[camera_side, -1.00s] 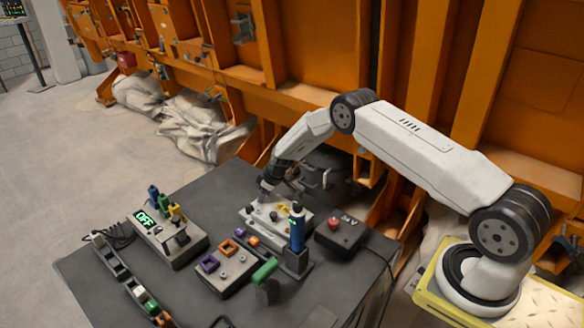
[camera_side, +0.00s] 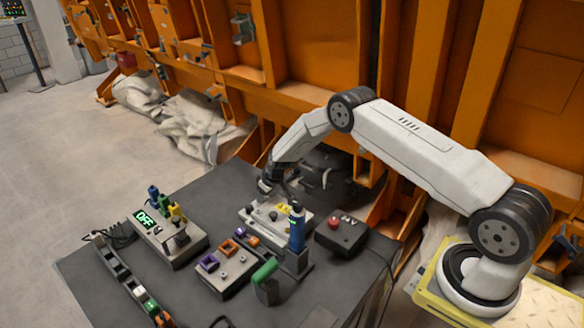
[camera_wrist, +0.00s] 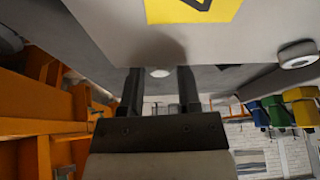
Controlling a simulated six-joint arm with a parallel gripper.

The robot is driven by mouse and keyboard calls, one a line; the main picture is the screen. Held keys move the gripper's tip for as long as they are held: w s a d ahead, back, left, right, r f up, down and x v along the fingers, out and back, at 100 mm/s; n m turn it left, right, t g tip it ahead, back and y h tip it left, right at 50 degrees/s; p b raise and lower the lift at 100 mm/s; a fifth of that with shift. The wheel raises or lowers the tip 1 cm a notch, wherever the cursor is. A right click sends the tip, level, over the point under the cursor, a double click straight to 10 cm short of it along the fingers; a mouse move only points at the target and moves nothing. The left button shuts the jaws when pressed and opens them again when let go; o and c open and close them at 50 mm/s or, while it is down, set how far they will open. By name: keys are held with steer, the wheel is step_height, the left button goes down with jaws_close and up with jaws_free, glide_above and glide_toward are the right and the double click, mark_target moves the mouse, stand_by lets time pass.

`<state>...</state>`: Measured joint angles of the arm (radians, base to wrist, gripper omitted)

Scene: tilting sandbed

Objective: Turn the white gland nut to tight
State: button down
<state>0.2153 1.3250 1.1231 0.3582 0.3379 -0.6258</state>
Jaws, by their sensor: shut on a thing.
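In the wrist view my gripper (camera_wrist: 159,75) has its two dark fingers on either side of a small white round part, the white gland nut (camera_wrist: 159,72), at the face of a light grey box (camera_wrist: 110,25). The fingers hide much of the nut. In the side view my gripper (camera_side: 283,192) is low over the back of this box (camera_side: 247,215) on the dark bench. The nut cannot be made out there.
A yellow label (camera_wrist: 195,8) and another white round part (camera_wrist: 297,53) are on the box. A blue cylinder (camera_side: 297,228) stands close in front. A red-button box (camera_side: 341,234) is to the right, and a box with an OFF display (camera_side: 165,236) to the left.

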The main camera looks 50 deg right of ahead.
steer(key=shift+m+h, duration=0.4)
steer(key=shift+m, duration=0.6)
steer(key=shift+m+h, duration=0.3)
steer(key=shift+m, duration=0.6)
steer(key=shift+c, duration=1.5)
jaws_free()
steer(key=shift+r, duration=0.15)
steer(key=v, duration=0.7)
steer(key=shift+r, duration=0.25)
steer(key=shift+s, duration=0.1)
